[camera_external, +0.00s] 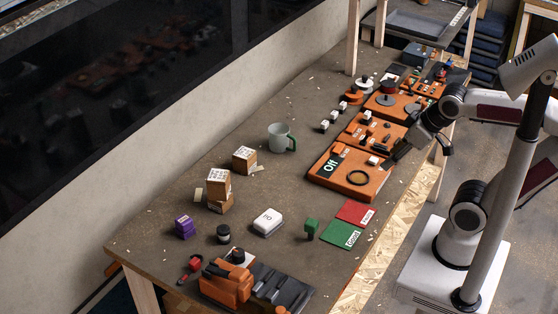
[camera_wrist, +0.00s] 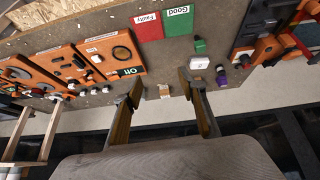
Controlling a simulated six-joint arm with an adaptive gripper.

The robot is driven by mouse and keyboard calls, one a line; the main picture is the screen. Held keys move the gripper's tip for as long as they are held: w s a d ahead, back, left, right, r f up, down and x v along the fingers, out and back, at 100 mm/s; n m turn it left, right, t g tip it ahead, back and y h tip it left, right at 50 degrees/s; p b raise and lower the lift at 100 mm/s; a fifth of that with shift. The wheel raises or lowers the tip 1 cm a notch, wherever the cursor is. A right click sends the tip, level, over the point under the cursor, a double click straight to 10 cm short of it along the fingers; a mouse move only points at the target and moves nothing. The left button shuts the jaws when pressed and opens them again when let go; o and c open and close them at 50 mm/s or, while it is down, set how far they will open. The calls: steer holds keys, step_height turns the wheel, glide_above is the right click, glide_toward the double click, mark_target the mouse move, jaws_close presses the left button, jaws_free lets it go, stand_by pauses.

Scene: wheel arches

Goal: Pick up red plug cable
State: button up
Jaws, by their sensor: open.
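My gripper (camera_external: 388,160) is open above the orange panel with the "Off" display (camera_external: 347,176). In the wrist view its two fingers (camera_wrist: 160,90) are apart with nothing held between them. A small red piece with a dark part (camera_external: 195,264) lies at the near left of the table, beside the orange tool holder; a red bit (camera_wrist: 247,59) shows there in the wrist view. I cannot tell which is the red plug cable, and no cable shows clearly. My gripper is far from the near-left piece.
Red (camera_external: 357,213) and green (camera_external: 342,234) mats lie by the front edge.

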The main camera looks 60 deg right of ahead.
steer(key=w+r+t, duration=0.2)
steer(key=w+r, duration=0.1)
steer(key=w, duration=0.8)
steer(key=w+a+n+t+y, duration=0.1)
steer(key=w+a+n+t, duration=0.3)
steer(key=w, duration=0.8)
steer(key=w+a+n+y, duration=0.1)
steer(key=w+a, duration=0.5)
steer(key=w, duration=0.7)
steer(key=w+a+f+n+g+y, duration=0.1)
steer(key=w+a+f+n+y, duration=0.2)
steer(key=a, duration=0.4)
steer(key=w+a+f+n+g+y, duration=0.1)
steer(key=w+a+f+n+y, duration=0.15)
steer(key=w+a+f, duration=0.4)
steer(key=s+a+f+n+g+y, duration=0.1)
steer(key=s+a+f+g+y, duration=0.1)
steer(key=a+f, duration=0.4)
steer(key=s+a+f+n+g+y, duration=0.2)
steer(key=s+a+f, duration=0.3)
steer(key=a, duration=0.3)
steer(key=shift+a+f+g+y, duration=0.3)
steer(key=shift+f+g+y, duration=0.15)
steer(key=shift+g+y, duration=0.25)
